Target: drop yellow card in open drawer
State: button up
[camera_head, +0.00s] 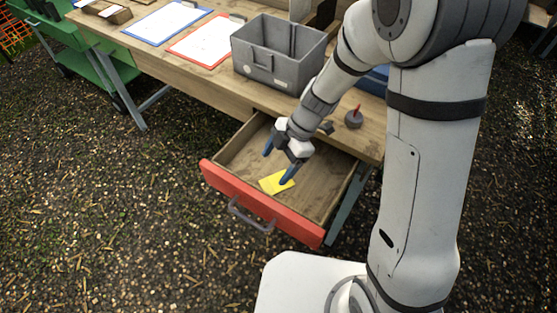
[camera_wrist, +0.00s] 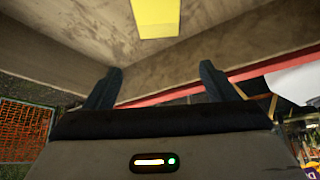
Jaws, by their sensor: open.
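The yellow card (camera_head: 276,182) lies in the open drawer (camera_head: 262,203), near the inside of its red front. In the wrist view the yellow card (camera_wrist: 156,17) shows at the top, beyond my fingers and apart from them. My gripper (camera_head: 279,168) is over the drawer with its two blue fingers spread apart and nothing between them. One finger tip overlaps the card's right edge in the head view; I cannot tell whether it touches. In the wrist view my gripper (camera_wrist: 160,85) shows both dark fingers apart.
A grey bin (camera_head: 262,70) stands on the wooden workbench (camera_head: 165,65) above the drawer. A red clipboard (camera_head: 203,40) and a blue clipboard (camera_head: 168,20) lie left of it. A small grey object with a red tip (camera_head: 354,118) stands near the bench's right end. The rest of the drawer looks empty.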

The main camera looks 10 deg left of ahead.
jog(key=v, duration=0.8)
dwell(0.6)
jog(key=s+d+r+m+t+h, duration=0.1)
jog(key=s+d+r+m+t, duration=0.1)
jog(key=d+m, duration=0.5)
jog(key=s+d+r+m+t+h, duration=0.2)
jog(key=s+d+r+m, duration=0.2)
jog(key=m, duration=0.6)
jog(key=s+d+r+m+t+h, duration=0.1)
jog(key=s+d+r+m+t, duration=0.1)
jog(key=d+r+m, duration=0.3)
jog(key=shift+s+d+m+h, duration=0.4)
jog(key=shift+s+d+m, duration=0.3)
jog(key=shift+d+m, duration=1.35)
jog(key=shift+d+n, duration=0.2)
jog(key=shift+n, duration=0.05)
